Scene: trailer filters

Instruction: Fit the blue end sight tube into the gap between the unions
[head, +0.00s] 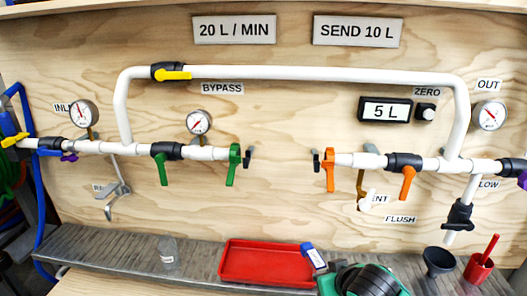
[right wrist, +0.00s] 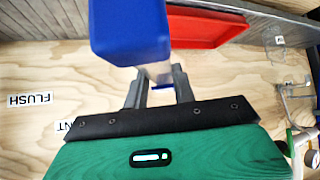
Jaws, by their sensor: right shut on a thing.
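My right gripper (right wrist: 158,88) is shut on the sight tube, whose large blue end (right wrist: 130,35) and clear section (right wrist: 157,72) show in the right wrist view. In the head view the tube's blue end (head: 308,249) shows just right of the red tray, with a white label beside it. My green right wrist (head: 345,283) hides the fingertips there. The gap lies on the pipe line above, between the left union (head: 248,158) by the green handle and the right union (head: 316,160) by the orange handle. My left gripper is not in view.
A red tray (head: 262,262) sits on the grey shelf (head: 120,247), with a clear jar (head: 168,252) to its left. A black funnel (head: 438,262) and a red cup (head: 478,270) stand at right. Valve handles, green (head: 233,165) and orange (head: 330,170), flank the gap.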

